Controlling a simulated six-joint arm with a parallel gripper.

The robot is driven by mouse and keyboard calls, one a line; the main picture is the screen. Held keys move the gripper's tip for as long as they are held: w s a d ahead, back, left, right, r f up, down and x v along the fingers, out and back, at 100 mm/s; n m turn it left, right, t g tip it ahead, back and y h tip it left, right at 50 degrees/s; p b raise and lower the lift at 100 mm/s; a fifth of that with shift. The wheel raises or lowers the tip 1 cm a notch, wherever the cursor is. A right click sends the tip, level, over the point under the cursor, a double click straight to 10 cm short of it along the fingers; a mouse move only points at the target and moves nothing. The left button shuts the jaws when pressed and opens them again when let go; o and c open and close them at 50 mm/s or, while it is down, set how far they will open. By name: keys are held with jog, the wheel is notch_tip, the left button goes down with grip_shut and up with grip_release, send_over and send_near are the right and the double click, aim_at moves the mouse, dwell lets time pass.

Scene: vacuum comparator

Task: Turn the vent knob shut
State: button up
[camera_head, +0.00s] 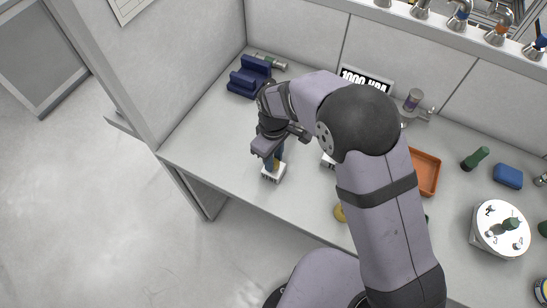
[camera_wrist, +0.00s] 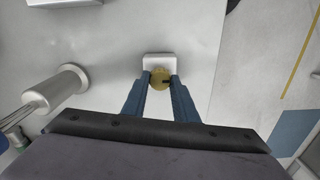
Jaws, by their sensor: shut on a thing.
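The vent knob (camera_wrist: 158,79) is a round, brass-yellow knob with a dark mark toward its right side. It sits at a small white block (camera_wrist: 160,60) near the bench edge in the wrist view. My gripper (camera_wrist: 160,84) has its two blue fingers on either side of the knob, shut on it. In the head view my gripper (camera_head: 273,160) points down at the white block (camera_head: 272,175) near the front left edge of the bench. The knob is mostly hidden there by the fingers.
A silver cylinder (camera_wrist: 58,90) lies left of the knob in the wrist view. A blue rack (camera_head: 248,78) stands at the back left. A display (camera_head: 366,80) reads 1000 HPA. An orange tray (camera_head: 427,172) and a white round stand (camera_head: 498,240) are farther right. Bench left of the block is clear.

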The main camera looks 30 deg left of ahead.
jog(key=o, duration=1.1)
jog(key=shift+c, duration=0.2)
jog(key=shift+r, duration=0.1)
jog(key=shift+r+b, duration=1.1)
jog(key=shift+r, duration=2.5)
